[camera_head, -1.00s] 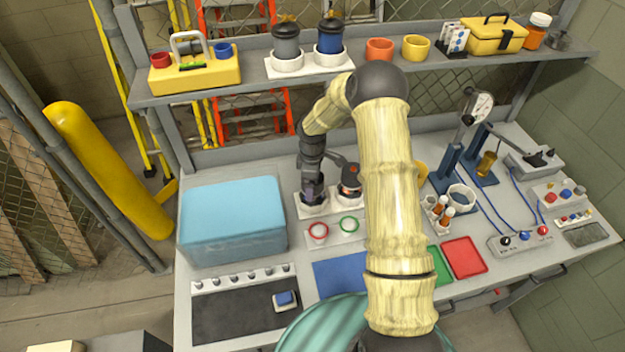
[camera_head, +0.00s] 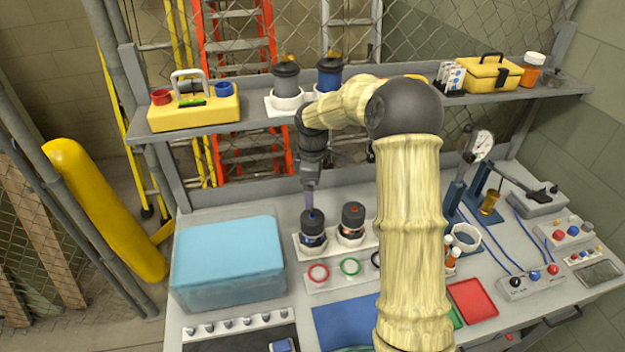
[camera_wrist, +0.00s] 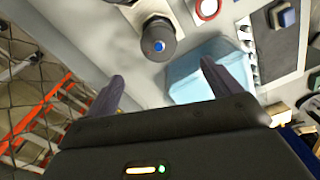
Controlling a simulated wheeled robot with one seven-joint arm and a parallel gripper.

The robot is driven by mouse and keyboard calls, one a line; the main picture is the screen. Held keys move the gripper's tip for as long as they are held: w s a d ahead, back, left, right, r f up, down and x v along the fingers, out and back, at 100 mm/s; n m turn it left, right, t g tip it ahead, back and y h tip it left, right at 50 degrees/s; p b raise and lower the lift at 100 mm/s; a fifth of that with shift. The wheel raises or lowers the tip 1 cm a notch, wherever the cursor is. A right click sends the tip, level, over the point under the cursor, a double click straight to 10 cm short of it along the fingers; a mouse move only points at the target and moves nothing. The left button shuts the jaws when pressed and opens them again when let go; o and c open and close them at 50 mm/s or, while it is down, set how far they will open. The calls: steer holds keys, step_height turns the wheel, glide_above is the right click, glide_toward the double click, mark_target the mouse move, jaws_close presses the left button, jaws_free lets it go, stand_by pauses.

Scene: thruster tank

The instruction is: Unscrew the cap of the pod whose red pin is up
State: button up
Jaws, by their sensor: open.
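Two pods stand upright in a white holder on the bench, both with dark caps. The left pod (camera_head: 312,231) shows a blue spot on its cap top; in the wrist view this blue-centred cap (camera_wrist: 158,40) lies beyond my fingertips. The right pod (camera_head: 352,222) shows a red-orange spot on its cap top. My gripper (camera_head: 309,203) points down just above the left pod, apart from it. In the wrist view my gripper (camera_wrist: 160,72) is open with nothing between its fingers.
A blue translucent bin (camera_head: 228,260) stands left of the pods. A plate with coloured rings (camera_head: 318,273) lies in front. Two more pods (camera_head: 286,78) stand on the shelf above, beside a yellow caddy (camera_head: 195,112). A gauge stand (camera_head: 480,150) is at right.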

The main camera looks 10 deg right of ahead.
steer(key=shift+r, duration=1.8)
steer(key=n+p, duration=0.5)
steer(key=n, duration=1)
glide_above(312, 215)
step_height(312, 215, down, 5)
steer(key=shift+a+r+b, duration=0.1)
steer(key=shift+b, duration=0.2)
step_height(312, 215, down, 12)
steer(key=p, duration=0.3)
steer(key=shift+c, duration=0.4)
